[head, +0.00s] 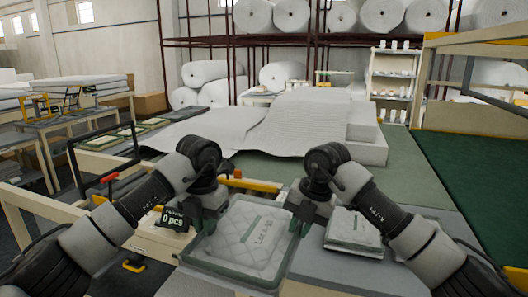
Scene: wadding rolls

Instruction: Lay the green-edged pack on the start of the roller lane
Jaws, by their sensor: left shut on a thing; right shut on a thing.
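The green-edged pack (240,244) is a clear, quilted white pack with a green rim and printed lettering, in the lower middle of the head view. My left gripper (208,215) is shut on its left edge. My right gripper (302,218) is shut on its right edge. The fingertips are partly hidden by the gripper bodies. The pack looks roughly level between them; I cannot tell whether it touches the surface below. A lane with dark green panels (118,135) runs back at the left; I cannot tell whether it is the roller lane.
A black sign reading 0 pcs (173,218) stands left of my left gripper. Another pack stack (354,232) lies right of my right gripper. White wadding sheets (305,120) cover the table behind. A red-handled frame (108,177) stands at left.

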